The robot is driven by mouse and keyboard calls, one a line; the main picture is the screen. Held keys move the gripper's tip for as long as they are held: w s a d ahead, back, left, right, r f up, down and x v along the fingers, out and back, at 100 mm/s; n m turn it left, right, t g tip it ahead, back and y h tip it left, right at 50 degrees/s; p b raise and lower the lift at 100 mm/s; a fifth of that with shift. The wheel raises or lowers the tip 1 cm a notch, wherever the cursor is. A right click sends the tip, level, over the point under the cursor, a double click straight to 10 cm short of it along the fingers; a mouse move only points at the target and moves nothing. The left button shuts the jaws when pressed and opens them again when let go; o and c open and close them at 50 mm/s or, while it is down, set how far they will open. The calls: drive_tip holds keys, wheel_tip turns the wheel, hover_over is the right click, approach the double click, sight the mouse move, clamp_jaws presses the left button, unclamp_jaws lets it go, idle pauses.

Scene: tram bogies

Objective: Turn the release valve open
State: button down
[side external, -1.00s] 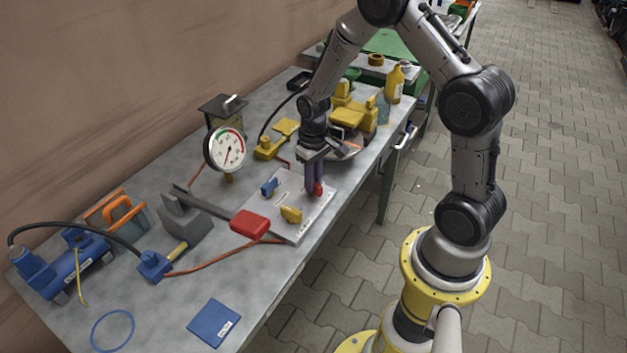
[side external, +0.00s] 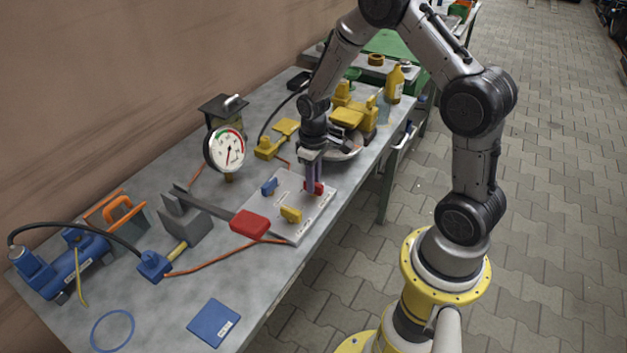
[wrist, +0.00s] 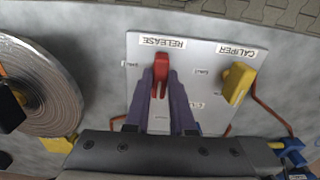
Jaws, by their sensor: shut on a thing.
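The red release valve handle (wrist: 161,62) sits on a pale plate (wrist: 140,112) beside the printed word RELEASE. In the wrist view my gripper (wrist: 161,84) has one purple finger on each side of the handle and is shut on it. The handle points from the label toward my gripper's palm. In the side view the red handle (side external: 316,189) shows at the tips of my gripper (side external: 314,181), on the far right part of the plate (side external: 306,226). The small position marks by the handle are too blurred to read surely.
A yellow handle (wrist: 237,83) marked CALIPER and a blue handle (side external: 270,187) share the plate. A long lever with a red grip (side external: 249,224) lies at the plate's left edge. A round gauge (side external: 225,151) stands behind. A silver disc (wrist: 45,85) lies close by.

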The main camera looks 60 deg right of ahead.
drive_tip(key=c, duration=0.8)
unclamp_jaws()
drive_tip(key=shift+o, duration=0.2)
wheel_tip(320, 180, up, 14)
drive_tip(key=s+a+r+n+t, duration=0.1)
drive_tip(key=s+a+r+t, duration=0.2)
drive_tip(key=r, duration=0.4)
drive_tip(key=s+a+r+t, duration=0.1)
drive_tip(key=s+a+r, duration=0.25)
drive_tip(key=r, duration=0.25)
drive_tip(key=s+a+f+m+t, duration=0.1)
drive_tip(key=s+a, duration=0.3)
drive_tip(key=s, duration=0.8)
drive_tip(key=shift+s+f+t, duration=0.15)
drive_tip(key=shift+s+t, duration=0.15)
